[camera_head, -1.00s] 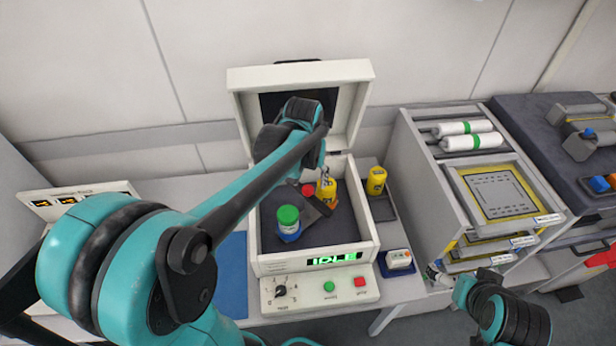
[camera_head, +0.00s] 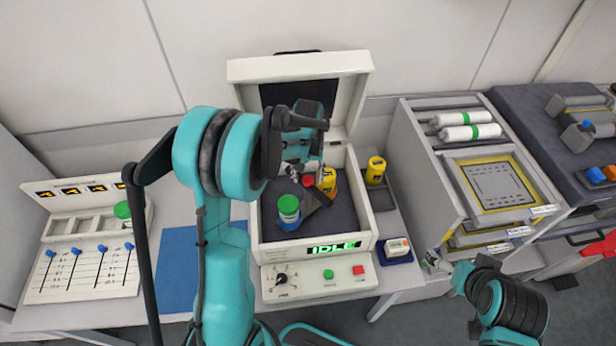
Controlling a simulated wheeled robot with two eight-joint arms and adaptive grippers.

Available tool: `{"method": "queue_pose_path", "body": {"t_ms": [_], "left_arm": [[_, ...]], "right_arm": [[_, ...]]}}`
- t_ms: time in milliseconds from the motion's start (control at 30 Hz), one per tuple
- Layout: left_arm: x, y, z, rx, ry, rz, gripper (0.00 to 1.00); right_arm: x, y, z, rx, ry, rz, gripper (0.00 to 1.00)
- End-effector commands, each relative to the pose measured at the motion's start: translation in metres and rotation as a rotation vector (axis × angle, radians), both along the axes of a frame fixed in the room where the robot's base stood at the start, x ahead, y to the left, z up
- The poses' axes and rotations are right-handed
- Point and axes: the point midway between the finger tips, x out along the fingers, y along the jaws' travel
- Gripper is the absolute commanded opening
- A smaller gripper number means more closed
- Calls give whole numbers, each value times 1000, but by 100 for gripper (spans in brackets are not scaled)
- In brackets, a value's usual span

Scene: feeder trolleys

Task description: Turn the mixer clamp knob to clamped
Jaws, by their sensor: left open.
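The mixer (camera_head: 258,210) is an open white box with its lid (camera_head: 250,72) raised and a dark chamber floor. Inside stand a yellow jar (camera_head: 328,181) beside a dark clamp piece, with a red knob (camera_head: 308,181) just left of the jar. A green-lidded jar with a blue base (camera_head: 288,210) stands at the chamber's left. My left gripper (camera_head: 300,174) is open, pointing down over the chamber close to the red knob; its fingertips are small and partly hidden, so contact cannot be told. My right gripper (camera_head: 436,263) is at the lower right by the trolley drawers; its jaws are unclear.
The mixer's front panel has a black dial (camera_head: 281,280), a green button (camera_head: 328,274) and a red button (camera_head: 358,270); the display reads IDLE. A second yellow jar (camera_head: 375,170) stands on a tray right of the mixer. A slider panel (camera_head: 85,272) is at the left.

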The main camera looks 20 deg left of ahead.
Motion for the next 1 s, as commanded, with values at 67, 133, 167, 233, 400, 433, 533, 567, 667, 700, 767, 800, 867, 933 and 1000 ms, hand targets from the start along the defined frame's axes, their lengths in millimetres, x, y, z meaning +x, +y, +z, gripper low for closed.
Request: {"method": "queue_pose_path", "body": {"t_ms": [67,133,167,233,400,433,533,567,667,700,767,800,867,933,1000], "left_arm": [[0,0,-3,0,0,0,53],[0,0,-3,0,0,0,53],[0,0,-3,0,0,0,53],[0,0,-3,0,0,0,53],[0,0,-2,0,0,0,21],[0,0,-2,0,0,0,13],[0,0,-2,0,0,0,0],[0,0,-2,0,0,0,0],[0,0,-2,0,0,-2,0],[0,0,-2,0,0,-5,0],[0,0,-3,0,0,-12,0],[0,0,-3,0,0,-21,0],[0,0,-3,0,0,-39,0],[0,0,-3,0,0,-68,0],[0,0,-3,0,0,-106,0]], "right_arm": [[0,0,0,0,0,0,100],[0,0,0,0,0,0,100],[0,0,0,0,0,0,100],[0,0,0,0,0,0,100],[0,0,0,0,0,0,100],[0,0,0,0,0,0,100],[0,0,0,0,0,0,100],[0,0,0,0,0,0,100],[0,0,0,0,0,0,100],[0,0,0,0,0,0,100],[0,0,-1,0,0,0,100],[0,0,-1,0,0,0,100],[0,0,-2,0,0,0,100],[0,0,-3,0,0,0,100],[0,0,-5,0,0,0,100]]}}
